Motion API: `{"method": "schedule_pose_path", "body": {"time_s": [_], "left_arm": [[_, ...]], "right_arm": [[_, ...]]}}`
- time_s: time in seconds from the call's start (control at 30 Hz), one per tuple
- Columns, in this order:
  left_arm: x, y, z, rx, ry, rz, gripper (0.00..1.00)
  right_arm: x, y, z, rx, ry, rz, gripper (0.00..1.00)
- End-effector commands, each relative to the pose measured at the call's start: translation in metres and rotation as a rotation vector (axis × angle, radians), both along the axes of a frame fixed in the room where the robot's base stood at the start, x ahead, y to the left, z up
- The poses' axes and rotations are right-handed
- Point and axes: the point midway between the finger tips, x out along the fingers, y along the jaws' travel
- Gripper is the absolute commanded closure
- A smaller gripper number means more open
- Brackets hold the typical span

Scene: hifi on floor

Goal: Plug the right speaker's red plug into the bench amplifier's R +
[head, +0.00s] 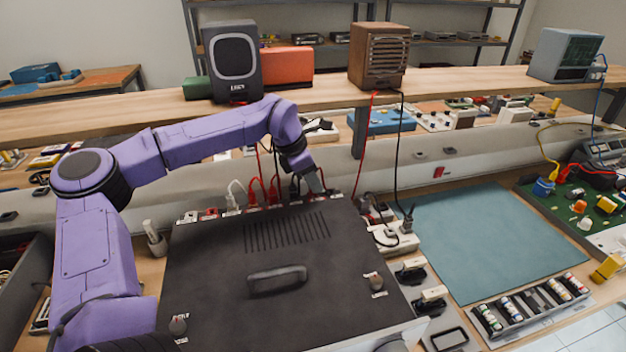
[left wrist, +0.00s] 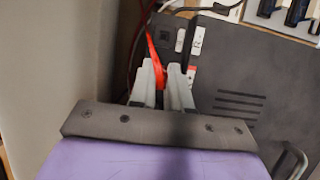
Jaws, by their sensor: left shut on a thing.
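The bench amplifier (head: 215,275) is a wide black box with a vented top and a handle. Several plugs stand along its rear edge, including red ones (head: 252,196) and a white one (head: 232,198). The right speaker (head: 380,57) is a brown wooden box on the shelf. Its red cable (head: 366,140) runs down behind the amplifier's right rear corner. My left gripper (head: 316,186) is at the amplifier's rear edge. In the left wrist view its fingers are shut on the red plug (left wrist: 154,62), beside small labelled patches. The plug's tip and R + socket are not clear. My right gripper is not in view.
A grey speaker (head: 232,62) stands on the shelf at left. A black cable (head: 397,150) hangs down to a black plug beside white blocks (head: 395,238) right of the amplifier. A teal mat (head: 490,240) lies clear at right, with a battery tray (head: 530,303) in front.

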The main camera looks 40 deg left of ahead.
Motion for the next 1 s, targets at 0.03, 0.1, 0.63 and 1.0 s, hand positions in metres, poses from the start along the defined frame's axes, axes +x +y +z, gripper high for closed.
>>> {"method": "schedule_pose_path", "body": {"time_s": [0.03,0.1,0.63,1.0], "left_arm": [[0.0,0.0,0.0,0.0,0.0,0.0,1.0],[0.0,0.0,0.0,0.0,0.0,0.0,1.0],[0.0,0.0,-0.001,0.0,0.0,0.0,0.53],[-0.013,0.012,0.043,-0.001,-0.006,0.0,0.53]], "right_arm": [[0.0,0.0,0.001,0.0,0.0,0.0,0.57],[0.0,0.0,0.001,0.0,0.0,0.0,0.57],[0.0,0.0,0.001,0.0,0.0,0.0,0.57],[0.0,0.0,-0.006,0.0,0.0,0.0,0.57]]}}
